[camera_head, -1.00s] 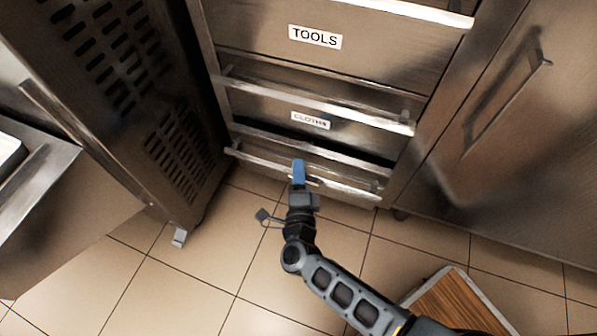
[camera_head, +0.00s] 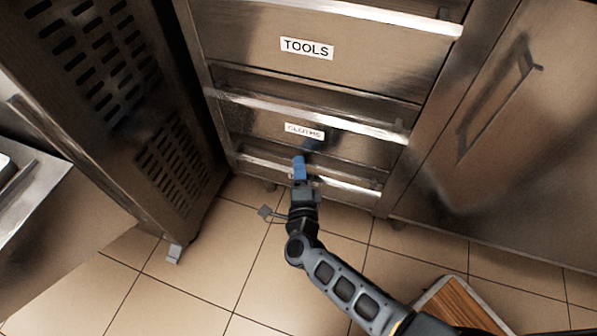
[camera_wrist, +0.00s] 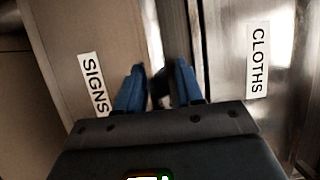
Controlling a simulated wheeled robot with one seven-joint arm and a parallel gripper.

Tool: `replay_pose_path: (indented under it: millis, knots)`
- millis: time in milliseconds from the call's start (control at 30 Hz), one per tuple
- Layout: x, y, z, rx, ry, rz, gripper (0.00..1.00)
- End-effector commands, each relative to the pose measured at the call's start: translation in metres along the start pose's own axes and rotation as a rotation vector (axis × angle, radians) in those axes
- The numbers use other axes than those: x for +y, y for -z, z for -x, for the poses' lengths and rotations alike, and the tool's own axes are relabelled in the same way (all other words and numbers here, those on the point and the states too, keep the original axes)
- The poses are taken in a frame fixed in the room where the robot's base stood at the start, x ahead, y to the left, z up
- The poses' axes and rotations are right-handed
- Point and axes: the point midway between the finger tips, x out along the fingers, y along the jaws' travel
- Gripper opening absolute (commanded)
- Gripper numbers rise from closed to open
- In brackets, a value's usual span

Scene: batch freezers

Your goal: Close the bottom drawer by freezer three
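The bottom drawer is the lowest steel front under the drawer marked CLOTHS; its bar handle (camera_head: 348,188) runs across it. In the wrist view its front (camera_wrist: 62,45) bears the label SIGNS. The drawer looks close to flush with the cabinet, though I cannot tell whether it is fully shut. My gripper (camera_head: 299,160) is at the bottom drawer, its blue fingers overlapping the handle and the drawer front. In the wrist view the fingers (camera_wrist: 160,66) stand apart, with a bright strip and a dark patch between them. I cannot tell whether they touch the drawer.
The CLOTHS drawer (camera_head: 262,122) and the TOOLS drawer (camera_head: 370,60) are above, with protruding bar handles. A slotted dark metal panel (camera_head: 120,110) stands at left, and a steel cabinet door (camera_head: 480,170) at right. A wooden-topped item (camera_head: 455,305) is at lower right. Tiled floor is open around my arm.

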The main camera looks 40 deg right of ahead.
Motion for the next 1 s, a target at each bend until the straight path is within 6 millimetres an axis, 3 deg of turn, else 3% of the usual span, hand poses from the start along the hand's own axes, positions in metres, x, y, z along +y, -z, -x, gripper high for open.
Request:
replay_pose_path:
  millis: [433, 800, 1000]
  knots:
    - [0.0, 0.001, 0.003, 0.002, -0.001, 0.0, 0.47]
    - [-0.001, 0.0, 0.058, 0.0, -0.002, 0.0, 0.47]
    - [0.0, 0.0, 0.076, 0.0, -0.001, 0.0, 0.47]
